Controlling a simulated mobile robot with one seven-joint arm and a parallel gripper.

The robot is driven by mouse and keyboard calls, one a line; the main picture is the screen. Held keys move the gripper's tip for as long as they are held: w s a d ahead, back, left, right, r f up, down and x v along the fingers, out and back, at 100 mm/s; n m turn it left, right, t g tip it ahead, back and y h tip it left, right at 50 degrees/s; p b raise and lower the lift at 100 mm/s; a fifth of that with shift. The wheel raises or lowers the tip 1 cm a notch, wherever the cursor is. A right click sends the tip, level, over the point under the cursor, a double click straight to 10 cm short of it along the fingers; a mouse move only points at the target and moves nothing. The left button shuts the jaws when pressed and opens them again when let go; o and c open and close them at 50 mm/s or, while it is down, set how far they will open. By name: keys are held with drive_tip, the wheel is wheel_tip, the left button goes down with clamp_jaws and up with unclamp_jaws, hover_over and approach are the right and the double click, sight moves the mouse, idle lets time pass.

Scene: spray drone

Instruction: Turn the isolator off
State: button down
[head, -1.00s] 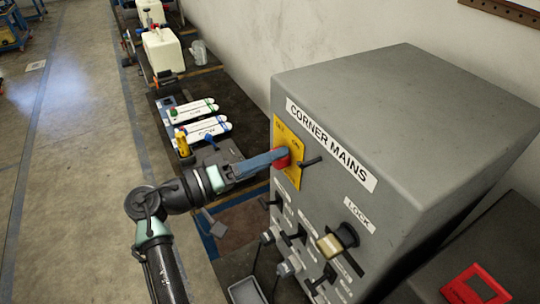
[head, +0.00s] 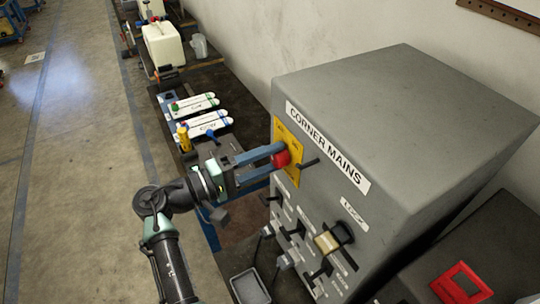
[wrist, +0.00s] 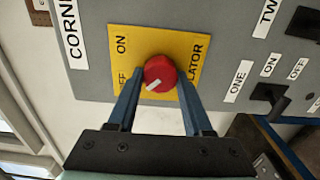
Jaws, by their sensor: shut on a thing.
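The isolator is a round red knob (wrist: 160,72) on a yellow plate (wrist: 118,62) on the grey panel. In the wrist view the plate reads ON at upper left, with partly covered OFF lettering below it. The knob's white mark points to the lower left, towards the OFF lettering. My gripper (wrist: 160,82) is shut on the knob, one blue finger on each side. In the head view the red knob (head: 282,158) shows between the fingertips of my gripper (head: 275,156), and the fingers partly hide the yellow plate (head: 293,176).
The grey CORNER MAINS box (head: 400,90) fills the right. A black lever (head: 308,163) sticks out beside the plate. A lock with a tan padlock (head: 328,242) and several switches sit lower on the panel. A grey tray (head: 250,287) lies below.

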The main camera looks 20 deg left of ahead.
idle(0.3)
drive_tip(key=shift+c, duration=1.5)
unclamp_jaws()
drive_tip(key=b+v, duration=0.4)
drive_tip(key=v, duration=0.9)
drive_tip(key=shift+b, duration=0.35)
